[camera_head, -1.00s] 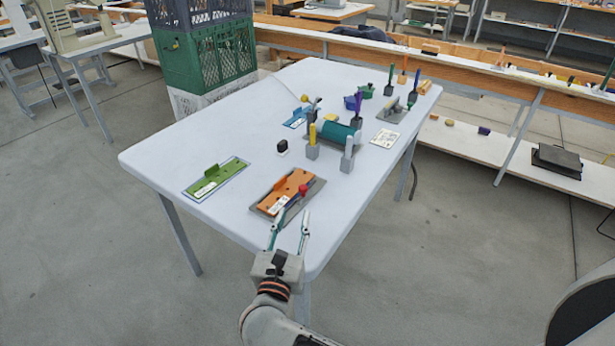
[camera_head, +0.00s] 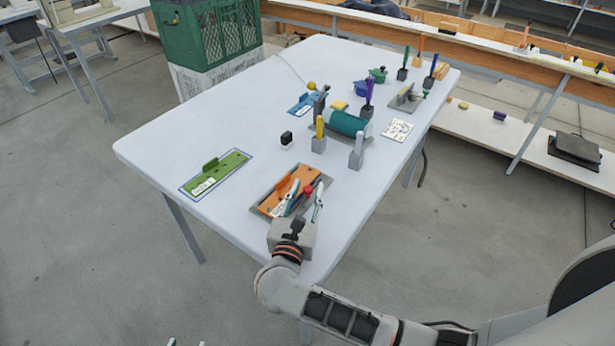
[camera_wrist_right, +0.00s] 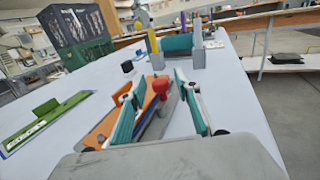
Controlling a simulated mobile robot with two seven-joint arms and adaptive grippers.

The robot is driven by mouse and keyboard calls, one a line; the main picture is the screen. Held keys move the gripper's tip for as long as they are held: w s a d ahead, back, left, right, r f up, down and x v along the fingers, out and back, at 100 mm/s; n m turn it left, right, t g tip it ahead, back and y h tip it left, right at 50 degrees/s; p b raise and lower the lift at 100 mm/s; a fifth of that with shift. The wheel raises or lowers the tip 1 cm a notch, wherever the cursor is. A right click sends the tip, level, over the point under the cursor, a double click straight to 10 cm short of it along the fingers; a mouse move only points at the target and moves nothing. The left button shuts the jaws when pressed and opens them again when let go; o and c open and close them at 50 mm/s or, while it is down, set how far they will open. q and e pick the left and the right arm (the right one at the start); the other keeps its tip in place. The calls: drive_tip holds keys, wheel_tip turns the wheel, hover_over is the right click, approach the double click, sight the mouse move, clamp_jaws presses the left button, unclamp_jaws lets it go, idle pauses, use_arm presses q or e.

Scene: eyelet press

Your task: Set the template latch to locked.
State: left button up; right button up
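The orange template (camera_head: 283,197) lies on a grey plate near the table's front edge; it also shows in the right wrist view (camera_wrist_right: 105,128). A latch lever with a red knob (camera_wrist_right: 160,85) stands at its right side. My right gripper (camera_head: 306,187) is open over the template's right part, teal fingers apart. In the wrist view the red knob appears between the two fingers; I cannot tell whether either touches it. The fingers partly hide the lever and the template. Only two small tips of my left gripper (camera_head: 186,342) show at the bottom edge, apart.
A green template (camera_head: 222,170) lies to the left. A small black block (camera_head: 286,138), a grey holder with a yellow-topped tool (camera_head: 319,143), another grey post (camera_head: 356,158) and a teal cylinder (camera_head: 347,123) stand beyond. The white table (camera_head: 190,135) is clear at its left.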

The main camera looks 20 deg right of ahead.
drive_tip(key=shift+w+d, duration=0.3)
drive_tip(key=shift+w, duration=0.3)
drive_tip(key=shift+s, duration=0.1)
clamp_jaws()
use_arm(q)
drive_tip(key=shift+w+d+f, duration=0.1)
drive_tip(key=shift+w, duration=0.1)
